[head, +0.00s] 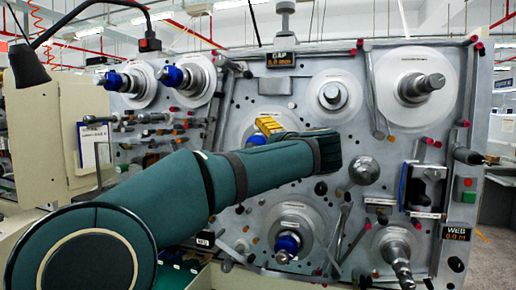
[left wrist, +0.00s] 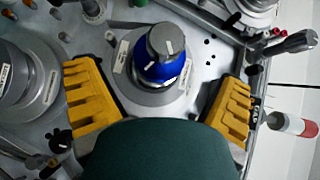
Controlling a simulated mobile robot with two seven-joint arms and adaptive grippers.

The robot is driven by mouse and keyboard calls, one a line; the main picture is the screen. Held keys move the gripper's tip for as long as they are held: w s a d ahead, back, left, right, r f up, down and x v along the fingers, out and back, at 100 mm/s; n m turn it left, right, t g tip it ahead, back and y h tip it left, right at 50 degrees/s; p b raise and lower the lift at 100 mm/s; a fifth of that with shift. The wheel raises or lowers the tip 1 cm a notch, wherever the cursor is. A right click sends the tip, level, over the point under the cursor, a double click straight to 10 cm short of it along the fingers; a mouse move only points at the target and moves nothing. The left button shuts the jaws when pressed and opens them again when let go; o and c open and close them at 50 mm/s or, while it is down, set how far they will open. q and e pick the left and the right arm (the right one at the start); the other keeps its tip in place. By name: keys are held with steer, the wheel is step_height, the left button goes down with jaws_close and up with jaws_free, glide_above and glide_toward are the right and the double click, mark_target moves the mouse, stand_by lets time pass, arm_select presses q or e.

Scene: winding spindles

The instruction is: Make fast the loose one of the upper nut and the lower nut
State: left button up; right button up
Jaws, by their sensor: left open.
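The upper nut (head: 257,139) is blue and sits on a spindle in the middle of the panel, partly hidden by my left gripper (head: 268,126) in the head view. The lower nut (head: 286,245) is blue, on the spindle below, in clear sight. In the left wrist view a blue nut (left wrist: 165,66), seemingly the upper one, sits around a grey spindle end with a pale mark. My left gripper's yellow fingers are open, apart on either side of this nut; no contact is seen. From these views I cannot tell which nut is loose. My right gripper is out of view.
Two more blue-nutted spindles (head: 171,76) stand at the upper left. A bare spindle (head: 333,95) and a larger one (head: 420,86) stand at the upper right. A grey knob (head: 364,170) and a chuck-like spindle (head: 397,258) stick out at the right. A black lamp (head: 27,65) hangs at the left.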

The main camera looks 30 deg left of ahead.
arm_select(q)
steer(key=v, duration=0.7)
stand_by(0.4)
